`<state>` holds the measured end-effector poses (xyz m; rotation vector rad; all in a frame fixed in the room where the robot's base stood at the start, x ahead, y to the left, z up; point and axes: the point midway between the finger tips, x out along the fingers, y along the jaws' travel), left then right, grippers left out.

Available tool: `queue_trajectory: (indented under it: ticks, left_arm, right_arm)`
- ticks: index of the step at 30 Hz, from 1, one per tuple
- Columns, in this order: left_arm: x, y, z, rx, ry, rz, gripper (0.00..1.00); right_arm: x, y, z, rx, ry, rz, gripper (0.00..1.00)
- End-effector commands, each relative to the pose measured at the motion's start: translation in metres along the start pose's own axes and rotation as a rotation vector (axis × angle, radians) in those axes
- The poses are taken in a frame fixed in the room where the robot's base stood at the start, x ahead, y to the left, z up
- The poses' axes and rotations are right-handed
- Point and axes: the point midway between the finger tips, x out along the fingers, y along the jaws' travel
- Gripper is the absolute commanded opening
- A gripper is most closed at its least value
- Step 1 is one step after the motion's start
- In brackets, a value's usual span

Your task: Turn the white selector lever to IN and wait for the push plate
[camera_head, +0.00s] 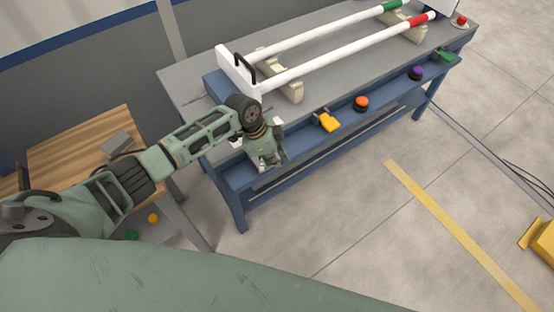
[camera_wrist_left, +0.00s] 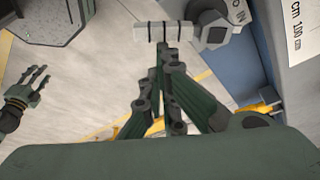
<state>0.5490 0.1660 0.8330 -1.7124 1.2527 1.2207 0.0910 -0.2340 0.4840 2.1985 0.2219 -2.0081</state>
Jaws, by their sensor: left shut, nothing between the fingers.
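The white selector lever (camera_wrist_left: 172,31), with dark bands, shows at the top of the left wrist view. It joins a grey hub (camera_wrist_left: 214,31) beside lettering that ends in "IN". My left gripper (camera_wrist_left: 162,48) is shut and empty, its tips right at the lever; I cannot tell whether they touch. In the head view my left gripper (camera_head: 268,161) is at the bench's front left corner and hides much of the lever's area. A white upright plate (camera_head: 239,74) with a black handle stands at the pipes' left end. My right gripper (camera_wrist_left: 28,98) looks open at the wrist view's left.
Two white pipes, one green-ended (camera_head: 320,35) and one red-ended (camera_head: 350,53), lie on cream supports on the grey bench (camera_head: 188,82). A yellow lever (camera_head: 327,121), an orange knob (camera_head: 361,104) and a purple knob (camera_head: 416,73) line the blue front rail.

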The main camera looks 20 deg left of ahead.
Motion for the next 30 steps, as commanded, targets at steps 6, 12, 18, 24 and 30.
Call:
queue_trajectory:
  ticks: [6,12,18,24,30]
  left_arm:
    - [-0.001,0.0,0.0,-0.001,0.0,-0.001,0.0]
    - [0.0,0.0,0.001,-0.002,0.0,-0.001,0.0]
    - [0.0,0.0,0.001,-0.002,0.0,-0.002,0.0]
    - [0.0,0.002,-0.003,-0.003,0.001,-0.001,0.0]
    - [0.004,0.013,-0.021,-0.01,0.003,-0.003,0.0]
  right_arm:
    - [-0.001,0.0,-0.003,0.0,0.005,0.0,0.4]
    - [-0.001,0.0,0.001,0.0,-0.001,0.0,0.4]
    - [-0.001,0.0,0.002,0.0,-0.001,0.0,0.4]
    - [-0.003,0.0,0.002,0.0,-0.002,0.0,0.4]
    - [-0.015,0.0,0.002,0.0,-0.004,0.0,0.4]
